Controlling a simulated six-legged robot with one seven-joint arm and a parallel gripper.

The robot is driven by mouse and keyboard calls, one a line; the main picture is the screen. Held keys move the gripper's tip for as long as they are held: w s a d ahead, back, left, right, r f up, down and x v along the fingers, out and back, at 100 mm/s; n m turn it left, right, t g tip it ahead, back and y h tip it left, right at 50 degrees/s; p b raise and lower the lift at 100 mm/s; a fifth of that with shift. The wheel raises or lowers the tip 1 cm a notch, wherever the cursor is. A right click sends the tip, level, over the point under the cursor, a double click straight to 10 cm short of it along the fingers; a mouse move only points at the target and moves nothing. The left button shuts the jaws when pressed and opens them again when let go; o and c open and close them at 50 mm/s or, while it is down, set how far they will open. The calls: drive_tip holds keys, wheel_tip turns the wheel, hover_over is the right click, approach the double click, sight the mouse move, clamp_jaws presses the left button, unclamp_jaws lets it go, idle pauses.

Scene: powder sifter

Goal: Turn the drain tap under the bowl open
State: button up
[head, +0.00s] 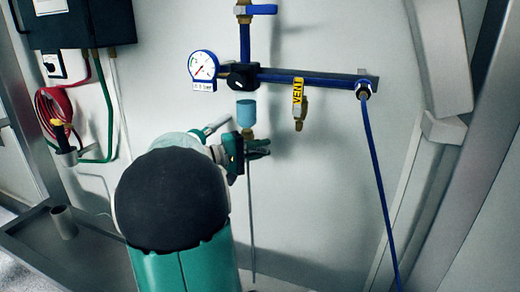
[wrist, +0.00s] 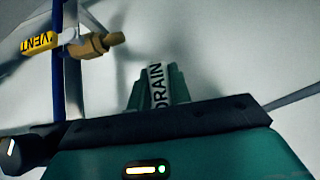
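The clear blue bowl (head: 246,112) hangs under the regulator, with the brass drain tap (head: 248,133) below it. A thin tube runs down from there. My gripper (head: 260,149) is at the tap, just below and right of the bowl. In the wrist view, the white DRAIN tag (wrist: 157,84) fills the narrow gap between the green fingers of my gripper (wrist: 158,78). The fingers look closed on the tagged part of the tap. The tag's lower end is hidden behind the gripper body, and the tap's handle cannot be made out clearly.
A brass vent tap (head: 300,112) with a yellow VENT tag (head: 298,90) hangs to the right; it also shows in the wrist view (wrist: 97,44). A pressure gauge (head: 203,67) is at left. A blue hose (head: 378,180) runs down at right. The lower wall is mostly bare.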

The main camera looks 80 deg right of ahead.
clamp_jaws()
drive_tip(key=shift+w+r, duration=0.1)
drive_tip(key=n+g+h, duration=0.1)
drive_tip(key=r+n+h, duration=0.1)
drive_tip(key=n, duration=0.1)
drive_tip(key=shift+w+r+g, duration=0.2)
drive_tip(key=shift+r+g, duration=0.05)
drive_tip(key=shift+g, duration=0.15)
drive_tip(key=shift+w+r+n+h, duration=0.2)
drive_tip(key=shift+r+n+h, duration=0.15)
drive_tip(key=shift+n+h, duration=0.5)
drive_tip(key=shift+w+r+n+h, duration=0.2)
drive_tip(key=shift+r+n+h, duration=0.15)
drive_tip(key=shift+n+h, duration=0.55)
drive_tip(key=shift+w+r+n+h, duration=0.2)
drive_tip(key=shift+r+n+h, duration=0.25)
drive_tip(key=shift+n, duration=0.7)
drive_tip(key=shift+f, duration=0.1)
drive_tip(key=o, duration=0.7)
unclamp_jaws()
drive_tip(key=shift+w, duration=0.1)
drive_tip(key=shift+o, duration=0.2)
